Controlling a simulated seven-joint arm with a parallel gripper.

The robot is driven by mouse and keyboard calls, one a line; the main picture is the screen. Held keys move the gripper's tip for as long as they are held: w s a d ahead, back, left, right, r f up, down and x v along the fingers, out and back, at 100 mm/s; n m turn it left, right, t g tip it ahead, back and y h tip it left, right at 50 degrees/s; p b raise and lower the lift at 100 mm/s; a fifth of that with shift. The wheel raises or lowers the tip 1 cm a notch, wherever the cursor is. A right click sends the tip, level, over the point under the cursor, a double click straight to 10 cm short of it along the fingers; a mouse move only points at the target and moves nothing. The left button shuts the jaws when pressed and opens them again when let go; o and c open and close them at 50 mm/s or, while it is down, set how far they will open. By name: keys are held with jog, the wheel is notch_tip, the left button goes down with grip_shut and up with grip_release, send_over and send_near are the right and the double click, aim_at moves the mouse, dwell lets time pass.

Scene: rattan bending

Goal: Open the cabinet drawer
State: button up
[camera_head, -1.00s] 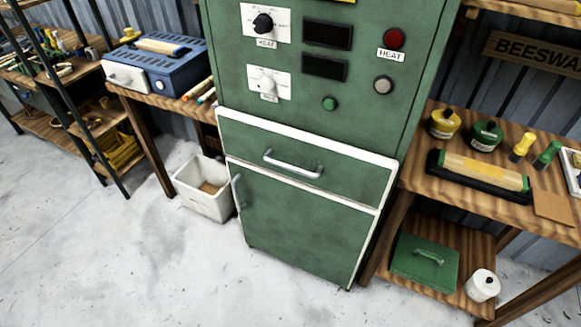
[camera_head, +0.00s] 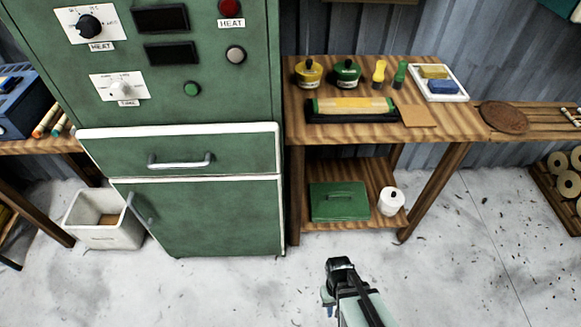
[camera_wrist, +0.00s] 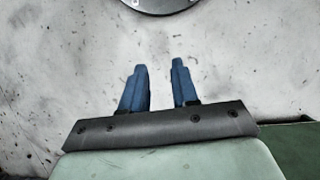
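The green cabinet (camera_head: 215,75) stands at the left in the head view. Its drawer (camera_head: 240,152) is a wide green front with white trim and a silver bar handle (camera_head: 181,162); it looks shut. Below it is a green door (camera_head: 215,215) with its own handle (camera_head: 140,208) at the left edge. My gripper shows in the wrist view (camera_wrist: 159,70) with two blue fingers spread apart and nothing between them, over the pale floor. In the head view my arm is at the bottom, right of the cabinet and well apart from the drawer handle; the fingers are barely visible there.
A wooden table (camera_head: 465,128) with jars, a roller and a tray stands right of the cabinet. Its lower shelf holds a green box (camera_head: 340,201) and a white roll (camera_head: 391,201). A white bin (camera_head: 103,230) stands left of the cabinet. The floor in front is clear.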

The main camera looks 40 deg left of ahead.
jog(key=s+a+r+n+t, duration=0.1)
jog(key=s+a+r+n, duration=0.2)
jog(key=a, duration=0.4)
jog(key=s+a+r+n+t+y, duration=0.15)
jog(key=s+a, duration=0.25)
jog(key=a, duration=0.4)
jog(key=s+a+r+n+t, duration=0.2)
jog(key=s+a+r, duration=0.15)
jog(key=a, duration=0.35)
jog(key=s+a+r+n+t+y, duration=0.4)
jog(key=s+a+r+n, duration=0.1)
jog(key=s+a+r, duration=0.95)
jog(key=n+t+y, duration=0.2)
jog(key=t+y, duration=0.2)
jog(key=t, duration=0.5)
send_near(176, 167)
jog(key=shift+h, duration=0.25)
jog(key=x, duration=1.1)
jog(key=shift+a, duration=0.2)
jog(key=shift+c, duration=0.2)
